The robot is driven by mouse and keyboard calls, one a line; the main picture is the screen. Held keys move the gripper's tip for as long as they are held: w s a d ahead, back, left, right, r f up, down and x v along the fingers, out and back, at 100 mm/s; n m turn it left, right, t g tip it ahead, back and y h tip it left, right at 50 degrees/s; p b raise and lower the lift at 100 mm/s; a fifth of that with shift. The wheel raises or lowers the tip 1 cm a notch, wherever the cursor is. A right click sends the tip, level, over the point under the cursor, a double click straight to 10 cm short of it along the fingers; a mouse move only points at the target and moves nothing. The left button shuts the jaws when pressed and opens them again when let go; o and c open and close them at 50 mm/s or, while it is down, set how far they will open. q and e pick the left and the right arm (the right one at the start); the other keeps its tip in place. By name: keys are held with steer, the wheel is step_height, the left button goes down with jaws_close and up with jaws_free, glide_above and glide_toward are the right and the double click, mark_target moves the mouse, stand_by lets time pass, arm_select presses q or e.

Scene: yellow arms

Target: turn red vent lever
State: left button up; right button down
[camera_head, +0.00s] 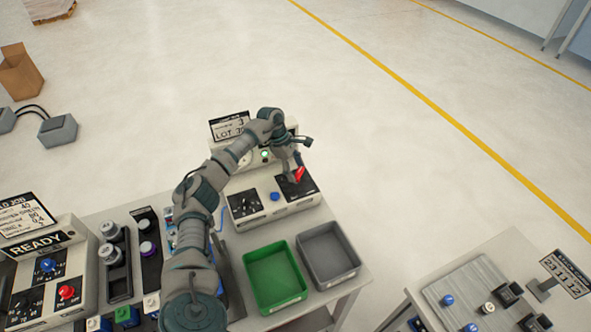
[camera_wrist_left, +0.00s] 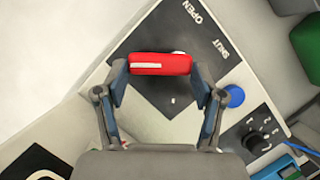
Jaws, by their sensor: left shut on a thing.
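The red vent lever (camera_head: 299,174) sits on a black plate on the sloped front of a beige control box (camera_head: 245,205). In the left wrist view the red lever (camera_wrist_left: 160,64) lies crosswise between my left gripper's fingers, with a white line along it. My left gripper (camera_head: 292,168) is shut on the lever in the head view; it shows again in the left wrist view (camera_wrist_left: 160,80). The black plate (camera_wrist_left: 172,98) carries the words OPEN and SHUT above and to the right of the lever. My right gripper is not in view.
A blue button (camera_head: 275,196) and a black knob (camera_head: 243,203) sit left of the lever. A green bin (camera_head: 297,292) and a grey bin (camera_head: 328,277) stand in front of the box. Another panel (camera_head: 35,243) marked READY is at left. A side table (camera_head: 417,301) stands at right.

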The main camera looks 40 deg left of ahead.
arm_select(q)
steer(key=shift+a+r, duration=0.15)
steer(key=shift+r, duration=0.05)
steer(key=o, duration=1.1)
steer(key=shift+o, duration=0.2)
steer(key=shift+a+f, duration=0.15)
steer(key=shift+f, duration=0.05)
steer(key=v, duration=1.1)
steer(key=shift+a+r, duration=0.3)
steer(key=shift+a, duration=0.1)
steer(key=shift+s+f, duration=0.1)
